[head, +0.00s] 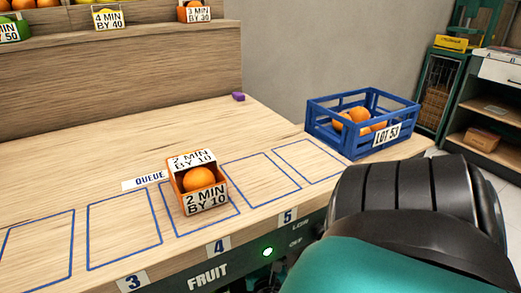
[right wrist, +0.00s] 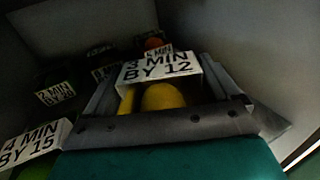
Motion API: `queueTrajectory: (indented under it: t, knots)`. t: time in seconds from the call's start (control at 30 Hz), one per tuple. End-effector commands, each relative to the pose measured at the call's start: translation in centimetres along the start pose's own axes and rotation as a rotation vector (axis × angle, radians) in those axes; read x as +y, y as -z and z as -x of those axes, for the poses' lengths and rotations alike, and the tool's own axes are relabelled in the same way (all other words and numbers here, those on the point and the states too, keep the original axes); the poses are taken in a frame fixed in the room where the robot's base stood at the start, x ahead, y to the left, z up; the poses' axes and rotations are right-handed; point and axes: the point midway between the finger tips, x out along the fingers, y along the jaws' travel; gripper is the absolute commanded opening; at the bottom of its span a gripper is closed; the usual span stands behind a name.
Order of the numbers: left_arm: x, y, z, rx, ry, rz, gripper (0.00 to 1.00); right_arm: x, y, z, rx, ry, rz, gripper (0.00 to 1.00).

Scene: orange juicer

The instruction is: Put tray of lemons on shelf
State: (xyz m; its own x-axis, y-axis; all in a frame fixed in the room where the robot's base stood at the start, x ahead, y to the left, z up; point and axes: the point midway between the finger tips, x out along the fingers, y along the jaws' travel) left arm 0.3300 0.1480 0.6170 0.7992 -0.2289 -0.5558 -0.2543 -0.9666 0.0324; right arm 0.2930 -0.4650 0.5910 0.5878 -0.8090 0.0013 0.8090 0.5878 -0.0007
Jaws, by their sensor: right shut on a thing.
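The tray of lemons (right wrist: 158,66), with a white card reading "3 MIN BY 12", shows in the right wrist view with yellow fruit (right wrist: 163,97) in it. My right gripper (right wrist: 160,76) is shut on this tray, with a grey finger on each side of it. What the tray rests on, if anything, is hidden. In the head view my right arm fills the lower right and its gripper is out of sight. A wooden shelf (head: 110,77) with several labelled fruit trays on top stands at the back left. My left gripper is not in view.
An orange tray (head: 205,211) marked "2 MIN BY 10" stands on the counter in slot 4. A blue crate (head: 324,126) of oranges sits at the counter's right end. In the dim right wrist view, other labelled trays stand at left (right wrist: 33,146) and behind.

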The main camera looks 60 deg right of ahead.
Motion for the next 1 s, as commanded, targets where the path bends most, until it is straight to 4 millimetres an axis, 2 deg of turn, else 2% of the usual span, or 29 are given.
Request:
queueTrajectory:
  t: [0.1, 0.23, 0.43, 0.53, 0.7, 0.93, 0.97, 1.0]
  knots:
    - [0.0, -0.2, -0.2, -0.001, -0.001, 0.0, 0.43, 0.0, 0.0, -0.9, 0.0, 0.0, 0.0, 0.46]
    - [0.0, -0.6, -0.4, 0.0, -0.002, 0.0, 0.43, 0.0, 0.6, -1.0, 0.001, 0.0, 0.0, 0.46]
    - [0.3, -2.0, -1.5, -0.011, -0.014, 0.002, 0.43, 0.0, 2.9, -1.0, 0.0, 0.0, 0.0, 0.46]
    - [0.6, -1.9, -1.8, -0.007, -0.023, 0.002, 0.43, 0.0, 3.7, -1.0, 0.0, 0.0, 0.0, 0.46]
    - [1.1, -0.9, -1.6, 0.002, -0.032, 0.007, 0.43, 0.0, 3.5, -1.0, 0.0, 0.0, 0.0, 0.46]
    - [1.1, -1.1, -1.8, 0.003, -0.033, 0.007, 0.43, 0.0, 3.8, -1.0, 0.001, 0.0, 0.001, 0.46]
    - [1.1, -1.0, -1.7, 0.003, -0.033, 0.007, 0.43, 0.0, 3.8, -0.9, 0.002, 0.0, 0.001, 0.92]
    - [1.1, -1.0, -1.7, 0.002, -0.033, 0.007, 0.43, 0.0, 3.7, -0.9, 0.002, 0.0, 0.001, 0.96]
